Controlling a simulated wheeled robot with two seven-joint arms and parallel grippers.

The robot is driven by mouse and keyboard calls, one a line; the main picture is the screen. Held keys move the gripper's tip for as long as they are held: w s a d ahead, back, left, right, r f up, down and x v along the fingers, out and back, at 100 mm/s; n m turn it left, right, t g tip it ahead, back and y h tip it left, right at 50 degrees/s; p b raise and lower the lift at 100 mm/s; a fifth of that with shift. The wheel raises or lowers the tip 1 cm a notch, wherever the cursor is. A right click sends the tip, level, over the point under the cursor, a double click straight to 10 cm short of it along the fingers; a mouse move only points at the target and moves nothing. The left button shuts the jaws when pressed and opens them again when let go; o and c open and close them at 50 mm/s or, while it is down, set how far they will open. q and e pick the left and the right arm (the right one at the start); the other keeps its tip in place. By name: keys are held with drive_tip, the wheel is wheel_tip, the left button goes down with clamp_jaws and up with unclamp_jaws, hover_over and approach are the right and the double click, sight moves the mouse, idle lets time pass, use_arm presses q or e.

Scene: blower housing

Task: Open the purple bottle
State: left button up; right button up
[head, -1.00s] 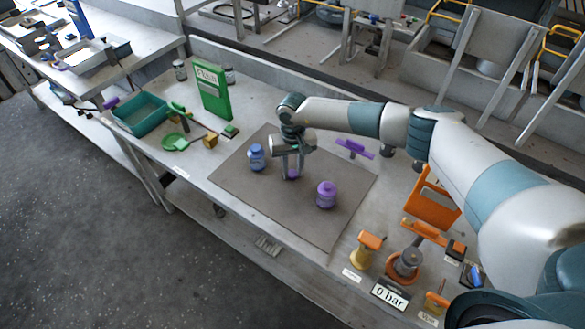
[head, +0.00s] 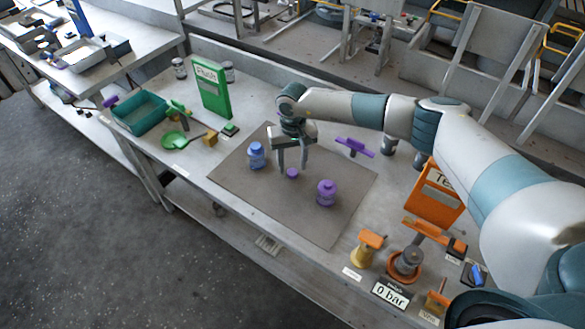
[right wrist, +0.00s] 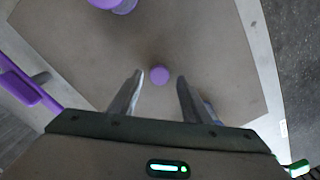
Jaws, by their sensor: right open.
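The purple bottle (head: 326,194) stands upright on the brown mat (head: 300,215); it is partly cut off at the top of the right wrist view (right wrist: 122,5). A small round purple cap-like piece (head: 292,173) lies on the mat between the purple and blue bottles. My right gripper (head: 292,166) is open and empty just above this piece, which shows between and beyond the fingertips in the right wrist view (right wrist: 159,75). I cannot tell clearly whether the purple bottle's mouth is bare. My left gripper is not in view.
A blue bottle (head: 257,156) stands on the mat left of the right gripper. A purple tool-like item (head: 355,147) lies beyond the mat. A green box (head: 211,90), a teal bin (head: 140,112) and orange items (head: 435,193) surround it. The mat's front part is clear.

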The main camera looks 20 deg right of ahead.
sight(293, 172)
wheel_tip(293, 172, up, 10)
drive_tip(key=b, duration=0.3)
drive_tip(key=shift+d+f, duration=0.1)
idle(0.7)
